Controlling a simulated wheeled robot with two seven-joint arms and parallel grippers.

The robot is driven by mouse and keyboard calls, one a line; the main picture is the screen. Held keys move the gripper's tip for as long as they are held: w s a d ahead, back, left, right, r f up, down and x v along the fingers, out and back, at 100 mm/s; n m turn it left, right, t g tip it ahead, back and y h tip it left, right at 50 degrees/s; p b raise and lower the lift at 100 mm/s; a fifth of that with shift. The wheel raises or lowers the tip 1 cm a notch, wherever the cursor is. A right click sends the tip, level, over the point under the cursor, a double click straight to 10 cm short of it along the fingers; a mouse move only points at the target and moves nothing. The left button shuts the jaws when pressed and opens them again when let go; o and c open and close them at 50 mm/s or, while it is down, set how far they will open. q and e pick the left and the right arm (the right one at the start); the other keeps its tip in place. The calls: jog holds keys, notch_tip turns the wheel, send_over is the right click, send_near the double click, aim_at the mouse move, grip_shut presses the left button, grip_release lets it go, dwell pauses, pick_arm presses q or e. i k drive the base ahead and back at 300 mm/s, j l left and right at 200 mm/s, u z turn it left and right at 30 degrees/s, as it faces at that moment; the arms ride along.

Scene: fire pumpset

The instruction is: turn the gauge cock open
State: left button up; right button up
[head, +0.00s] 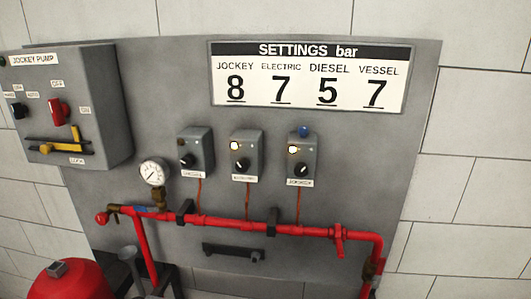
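A round white pressure gauge (152,172) stands upright on a brass stem (158,197) above the left part of the red pipe (225,222). A small blue handle (143,209) lies roughly along the pipe, just left of the stem's foot; it looks like the cock's lever, but it is too small to tell its exact setting. A brass fitting (114,209) is at the pipe's left end. Neither of my grippers is in view.
A grey jockey pump panel (108,110) with a red switch (57,112) and yellow lever (60,148) juts out at left. Three grey switch boxes (247,155) hang above the pipe. A red valve handle (339,240) is at right. A red vessel (63,283) stands lower left.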

aim_at(138, 208)
jog(key=j+z, duration=0.2)
jog(key=z, duration=0.55)
jog(key=k+j+z, duration=0.15)
jog(key=j+z, duration=0.15)
jog(key=j, duration=0.2)
jog(key=k+j+z, duration=0.25)
jog(key=j, duration=0.2)
jog(key=k+j+z, duration=0.15)
jog(key=j+z, duration=0.15)
jog(key=j, duration=0.15)
jog(key=k+j+z, duration=0.25)
jog(key=j, duration=0.1)
